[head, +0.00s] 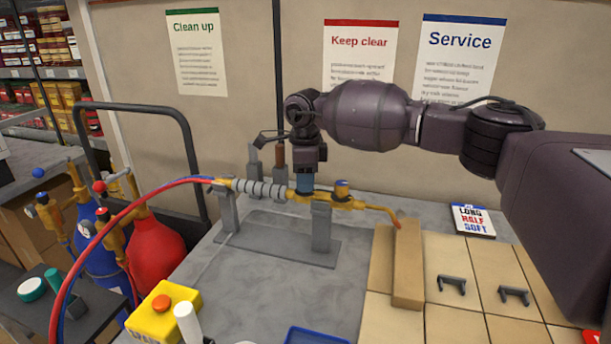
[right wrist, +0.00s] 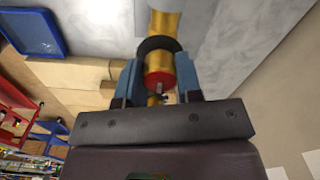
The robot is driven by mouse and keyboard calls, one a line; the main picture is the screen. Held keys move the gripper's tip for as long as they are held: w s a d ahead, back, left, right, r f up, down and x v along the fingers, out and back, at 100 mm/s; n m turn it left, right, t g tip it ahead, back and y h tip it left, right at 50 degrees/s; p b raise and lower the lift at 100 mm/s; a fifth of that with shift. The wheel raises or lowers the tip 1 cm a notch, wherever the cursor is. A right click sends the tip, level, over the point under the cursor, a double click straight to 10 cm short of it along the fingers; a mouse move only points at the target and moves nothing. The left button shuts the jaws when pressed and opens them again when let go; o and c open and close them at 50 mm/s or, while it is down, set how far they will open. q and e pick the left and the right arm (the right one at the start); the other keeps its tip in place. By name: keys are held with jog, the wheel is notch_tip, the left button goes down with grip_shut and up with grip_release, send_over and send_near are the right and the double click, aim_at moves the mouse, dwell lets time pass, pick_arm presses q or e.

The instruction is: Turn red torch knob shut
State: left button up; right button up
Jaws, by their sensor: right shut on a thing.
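The brass torch (head: 347,203) lies across a grey stand (head: 321,228), with a ribbed grey grip (head: 262,190) on its left and a bent tip pointing right. My right gripper (head: 305,184) reaches down onto the torch left of that knob. In the right wrist view, my right gripper (right wrist: 159,79) has its blue fingers on either side of the red knob (right wrist: 158,82) and is shut on it. In the head view the gripper hides the red knob. My left gripper is in neither view.
Red and blue hoses (head: 88,247) run from the torch to the gas cylinders (head: 155,250) at left. A yellow box with an orange button (head: 162,303) stands in front. A blue tray (head: 318,336) and tan bricks (head: 408,265) lie nearby.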

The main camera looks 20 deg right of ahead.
jog(key=shift+r+m, duration=0.1)
jog(key=shift+m, duration=0.3)
jog(key=o, duration=0.9)
jog(key=shift+o, duration=0.2)
notch_tip(320, 180, up, 11)
jog(key=shift+f, duration=0.2)
dwell(0.4)
